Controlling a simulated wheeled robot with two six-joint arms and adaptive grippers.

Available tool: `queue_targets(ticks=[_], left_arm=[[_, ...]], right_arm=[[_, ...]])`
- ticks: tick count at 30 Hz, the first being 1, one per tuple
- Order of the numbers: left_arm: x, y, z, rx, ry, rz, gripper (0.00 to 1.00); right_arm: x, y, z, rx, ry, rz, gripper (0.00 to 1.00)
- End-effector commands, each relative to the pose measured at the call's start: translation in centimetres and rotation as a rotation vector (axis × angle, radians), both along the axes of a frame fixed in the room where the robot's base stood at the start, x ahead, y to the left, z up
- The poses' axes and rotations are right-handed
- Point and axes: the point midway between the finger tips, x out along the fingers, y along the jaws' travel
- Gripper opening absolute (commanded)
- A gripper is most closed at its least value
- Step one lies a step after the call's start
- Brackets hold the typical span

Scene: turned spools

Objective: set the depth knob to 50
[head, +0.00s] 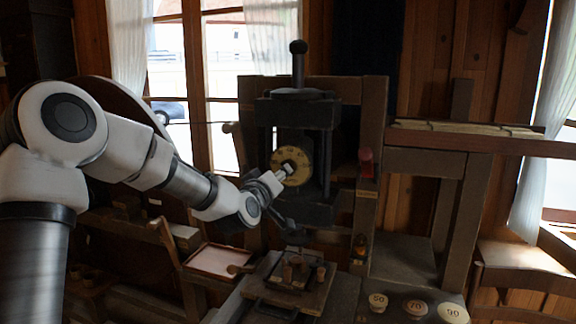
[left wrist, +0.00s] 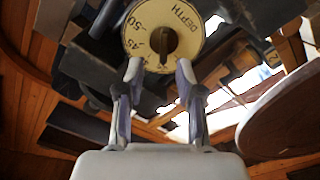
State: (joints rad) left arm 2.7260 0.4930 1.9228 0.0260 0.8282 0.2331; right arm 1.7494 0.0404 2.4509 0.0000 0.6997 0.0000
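The depth dial (head: 292,160) is a round yellow plate on the front of a dark machine (head: 318,112). In the left wrist view the dial (left wrist: 188,22) reads DEPTH, with 50 and 45 on its left part. A dark knob (left wrist: 163,42) stands at its middle. Contact with the dial cannot be told. My right gripper is not in view.
A red handle (head: 366,160) is right of the dial. Below stand a wooden block with several small pegs (head: 303,272) and a shallow tray (head: 212,260). Round discs marked 50 (head: 378,302), 70 (head: 415,307) and 90 (head: 453,312) lie at bottom right.

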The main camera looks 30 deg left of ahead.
Motion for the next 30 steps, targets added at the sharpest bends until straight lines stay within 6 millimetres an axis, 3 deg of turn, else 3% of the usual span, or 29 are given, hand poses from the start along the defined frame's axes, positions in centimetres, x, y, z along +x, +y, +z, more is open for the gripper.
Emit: queue_targets(ticks=[1, 7, 16, 19, 30], left_arm=[[1.1, 0.3, 0.4, 0.003, 0.004, 0.002, 0.36], [4.2, 1.0, 0.2, 0.001, 0.004, 0.001, 0.36], [4.8, 1.2, -0.1, -0.001, 0.002, -0.001, 0.36], [4.8, 1.2, -0.1, -0.001, 0.002, -0.001, 0.01], [4.8, 1.2, 0.0, 0.008, 0.003, 0.000, 0.00]], right_arm=[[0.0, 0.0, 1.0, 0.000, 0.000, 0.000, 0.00], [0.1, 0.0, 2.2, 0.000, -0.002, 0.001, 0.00], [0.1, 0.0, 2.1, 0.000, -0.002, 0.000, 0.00], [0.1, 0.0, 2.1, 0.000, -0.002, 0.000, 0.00], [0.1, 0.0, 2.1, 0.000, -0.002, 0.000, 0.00]])
